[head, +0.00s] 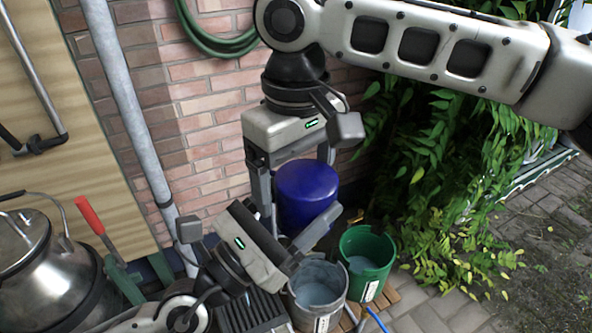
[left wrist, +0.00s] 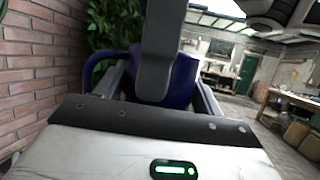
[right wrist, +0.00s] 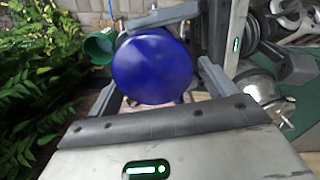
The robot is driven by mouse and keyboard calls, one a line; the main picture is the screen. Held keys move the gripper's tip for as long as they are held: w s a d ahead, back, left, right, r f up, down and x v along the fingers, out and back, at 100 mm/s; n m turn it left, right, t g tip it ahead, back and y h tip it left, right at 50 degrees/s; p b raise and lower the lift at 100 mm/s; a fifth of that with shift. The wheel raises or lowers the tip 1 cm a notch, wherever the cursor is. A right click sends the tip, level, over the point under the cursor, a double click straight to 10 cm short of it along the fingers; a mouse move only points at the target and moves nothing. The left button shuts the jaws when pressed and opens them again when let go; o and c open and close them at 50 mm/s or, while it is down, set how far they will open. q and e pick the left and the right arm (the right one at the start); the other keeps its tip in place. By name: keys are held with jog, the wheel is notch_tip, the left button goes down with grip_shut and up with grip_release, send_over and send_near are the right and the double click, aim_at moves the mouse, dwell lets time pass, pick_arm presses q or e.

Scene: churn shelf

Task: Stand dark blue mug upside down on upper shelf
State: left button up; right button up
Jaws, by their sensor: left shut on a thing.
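The dark blue mug (head: 306,190) is held in the air in front of the brick wall. Its smooth, closed base faces up, so it is upside down. My left gripper (head: 303,212) comes from below left and is shut on the mug's sides. The mug also shows between its fingers in the left wrist view (left wrist: 183,80), with the handle loop at the left. My right gripper (head: 297,172) reaches down from above with its fingers apart on either side of the mug. The right wrist view shows the round base (right wrist: 152,66) between them. I cannot make out the upper shelf.
A grey bucket (head: 318,300) and a green bucket (head: 383,245) stand on wooden slats below the mug. A metal churn (head: 40,270) and a red-handled tool (head: 90,215) are at the left. A drainpipe (head: 125,95) and leafy plants (head: 430,150) flank the wall.

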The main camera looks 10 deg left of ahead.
jog(key=c, duration=0.7)
pick_arm(q)
jog(key=o, duration=1.2)
jog(key=shift+c, duration=0.2)
pick_arm(e)
jog(key=shift+s, duration=0.1)
jog(key=shift+c, duration=0.2)
pick_arm(q)
jog(key=shift+w+a, duration=0.1)
